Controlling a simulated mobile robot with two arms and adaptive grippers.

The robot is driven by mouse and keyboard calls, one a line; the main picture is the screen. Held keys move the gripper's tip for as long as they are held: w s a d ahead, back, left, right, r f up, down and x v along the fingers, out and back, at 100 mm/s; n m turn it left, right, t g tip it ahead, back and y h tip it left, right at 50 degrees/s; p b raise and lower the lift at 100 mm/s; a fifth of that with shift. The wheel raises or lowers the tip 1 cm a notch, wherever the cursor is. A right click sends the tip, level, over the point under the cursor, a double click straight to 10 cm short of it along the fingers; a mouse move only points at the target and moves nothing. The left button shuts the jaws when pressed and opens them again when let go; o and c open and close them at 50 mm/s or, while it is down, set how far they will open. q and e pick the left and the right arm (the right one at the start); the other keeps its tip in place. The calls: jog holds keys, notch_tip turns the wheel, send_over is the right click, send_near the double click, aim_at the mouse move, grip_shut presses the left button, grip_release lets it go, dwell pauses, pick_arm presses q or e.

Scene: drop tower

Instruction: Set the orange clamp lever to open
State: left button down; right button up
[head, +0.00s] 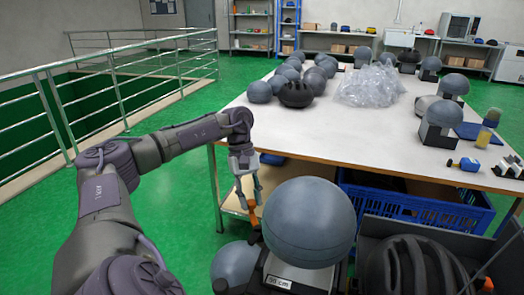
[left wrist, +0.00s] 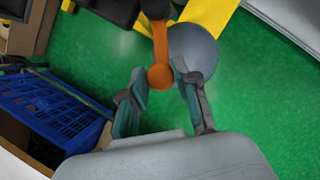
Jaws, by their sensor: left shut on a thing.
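The orange clamp lever (head: 253,214) stands up just left of the large grey ball in the head view. My left gripper (head: 249,196) reaches down to its top end. In the left wrist view the orange lever (left wrist: 160,45) ends in a round knob, which lies between the two fingers of my left gripper (left wrist: 160,74). The gripper is shut on the lever. The lever's base is partly hidden by grey balls and dark parts. My right gripper is not in view.
A large grey ball (head: 307,222) on a block marked 50 cm stands right beside the lever. A long table (head: 300,125) carries balls, helmets and clear plastic wrap. A blue crate (head: 415,207) sits below it. Green floor is free at the left, before a railing (head: 110,85).

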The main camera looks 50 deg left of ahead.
pick_arm(q)
jog(key=shift+w, duration=0.1)
dwell(0.3)
jog(key=c, duration=0.9)
grip_release()
jog(key=v, duration=0.7)
jog(key=shift+a+r, duration=0.1)
jog(key=shift+r, duration=0.1)
